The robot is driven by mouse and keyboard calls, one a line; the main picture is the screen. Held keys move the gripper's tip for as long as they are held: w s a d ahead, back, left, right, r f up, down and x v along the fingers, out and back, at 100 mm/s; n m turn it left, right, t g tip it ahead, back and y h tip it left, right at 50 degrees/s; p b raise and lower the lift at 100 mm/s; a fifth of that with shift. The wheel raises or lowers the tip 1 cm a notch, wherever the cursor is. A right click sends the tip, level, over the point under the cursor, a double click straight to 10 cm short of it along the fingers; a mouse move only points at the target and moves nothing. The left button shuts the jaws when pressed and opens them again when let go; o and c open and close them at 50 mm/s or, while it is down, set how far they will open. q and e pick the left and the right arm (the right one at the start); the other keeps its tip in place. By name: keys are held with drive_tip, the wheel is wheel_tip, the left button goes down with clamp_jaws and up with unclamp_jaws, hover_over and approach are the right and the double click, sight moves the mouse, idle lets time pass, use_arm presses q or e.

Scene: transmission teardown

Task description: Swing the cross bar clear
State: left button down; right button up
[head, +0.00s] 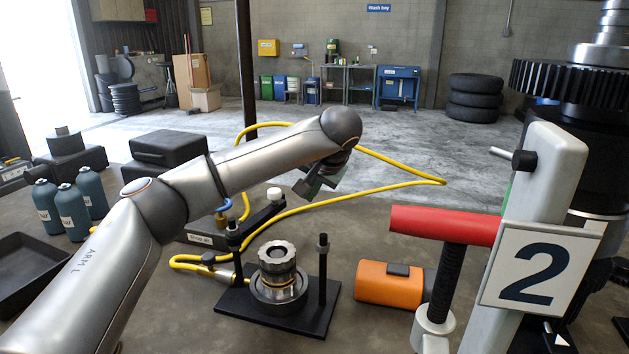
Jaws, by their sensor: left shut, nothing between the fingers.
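The cross bar (258,219) is a black bar with a white knob (274,194). One end sits at the left post (233,240) of a black fixture, and the bar points back and right. The right post (322,262) stands free of it. A metal geared part (278,270) sits upright between the posts on the black base plate (318,322), with nothing over its top. My left gripper (304,188) is shut and empty, just right of the bar's knobbed end, with a gap in the picture. Its fingertips are small and dark. My right gripper is out of view.
A yellow hose (400,184) loops behind the fixture. A red handle (445,225) and a white stand with a "2" sign (540,268) fill the right side. Teal bottles (75,208) and black cases (170,147) stand left.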

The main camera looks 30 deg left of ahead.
use_arm(q)
drive_tip(key=shift+w+a+f, duration=0.2)
drive_tip(key=shift+a+f, duration=0.2)
drive_tip(key=shift+a, duration=0.5)
drive_tip(key=shift+w+a+f, duration=0.15)
drive_tip(key=shift+a+f, duration=0.2)
drive_tip(key=shift+a, duration=0.5)
drive_tip(key=shift+w+a+f, duration=0.2)
drive_tip(key=shift+a+f, duration=0.2)
drive_tip(key=shift+a, duration=0.5)
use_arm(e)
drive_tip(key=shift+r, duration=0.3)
use_arm(q)
drive_tip(key=shift+p, duration=0.4)
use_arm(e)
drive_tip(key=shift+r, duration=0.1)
